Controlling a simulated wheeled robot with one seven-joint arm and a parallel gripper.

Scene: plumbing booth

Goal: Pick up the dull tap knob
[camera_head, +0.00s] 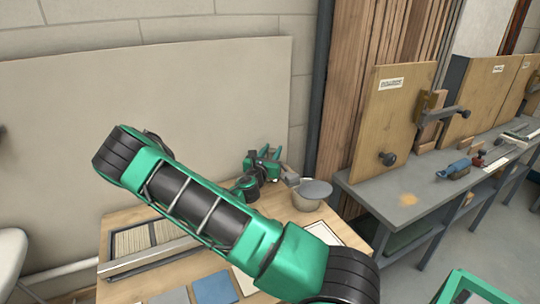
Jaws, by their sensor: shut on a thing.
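My arm reaches from the lower right across the wooden table, then bends back behind its own green link. My gripper (277,160) is beyond that link, over the far part of the table. It is shut on a small dull grey piece, which I take as the tap knob (290,175). The knob shows only in part at the jaws, and its full shape is too small to tell. A round grey-topped cup or bowl (314,190) is just right of the gripper. I cannot tell whether the knob touches it.
The wooden table (120,222) carries a divided tray (150,243) at left and blue-grey squares (212,290) in front. A pale wall panel (60,130) stands behind. At right is a grey workbench (405,200) with upright boards (385,110), a blue vise (455,169) and fittings.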

